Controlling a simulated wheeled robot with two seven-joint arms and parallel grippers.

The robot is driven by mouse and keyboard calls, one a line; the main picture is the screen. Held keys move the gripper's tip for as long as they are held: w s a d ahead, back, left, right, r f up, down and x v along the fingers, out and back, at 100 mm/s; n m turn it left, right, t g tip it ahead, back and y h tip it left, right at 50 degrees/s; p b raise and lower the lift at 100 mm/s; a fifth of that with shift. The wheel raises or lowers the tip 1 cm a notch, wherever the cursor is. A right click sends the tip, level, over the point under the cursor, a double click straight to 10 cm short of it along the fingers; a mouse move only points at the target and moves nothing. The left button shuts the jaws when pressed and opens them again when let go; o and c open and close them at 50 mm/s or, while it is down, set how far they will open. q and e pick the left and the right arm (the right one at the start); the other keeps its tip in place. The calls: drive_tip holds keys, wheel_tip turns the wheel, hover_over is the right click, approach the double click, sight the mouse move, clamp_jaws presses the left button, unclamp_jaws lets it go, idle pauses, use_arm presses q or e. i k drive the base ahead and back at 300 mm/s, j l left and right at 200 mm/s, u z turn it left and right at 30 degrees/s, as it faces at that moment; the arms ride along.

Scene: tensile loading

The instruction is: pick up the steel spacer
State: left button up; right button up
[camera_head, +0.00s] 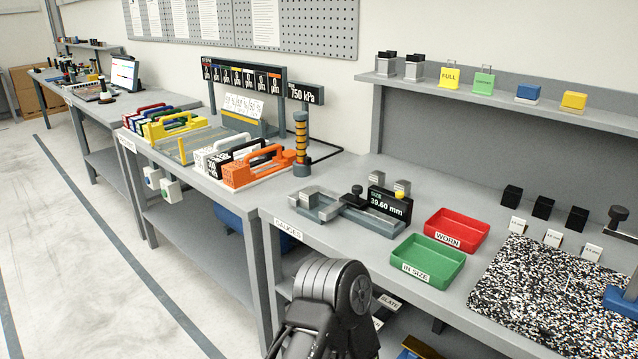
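I cannot single out the steel spacer for certain. A pale metal block (309,196) sits at the left end of the grey measuring gauge (368,217) on the bench. The gauge has a dark knob and a black display (390,203) that reads "SIZE 39.60 mm". Small pale blocks stand behind the display, one with a yellow spot beside it. One of my arms, dark and rounded, rises from the bottom centre in front of the bench edge. It shows no fingertips, and I cannot tell which arm it is. Neither gripper is in view.
A red "WORN" tray (457,230) and a green "IN SIZE" tray (428,262), both empty, stand right of the gauge. A speckled mat (545,290) lies farther right. An orange-handled case (258,167) and a ringed post (301,145) stand to the left. A shelf (500,98) runs behind.

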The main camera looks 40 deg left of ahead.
sight(309, 197)
drive_tip(key=j, duration=1)
drive_tip(key=k+j+z, duration=0.1)
drive_tip(key=j, duration=0.85)
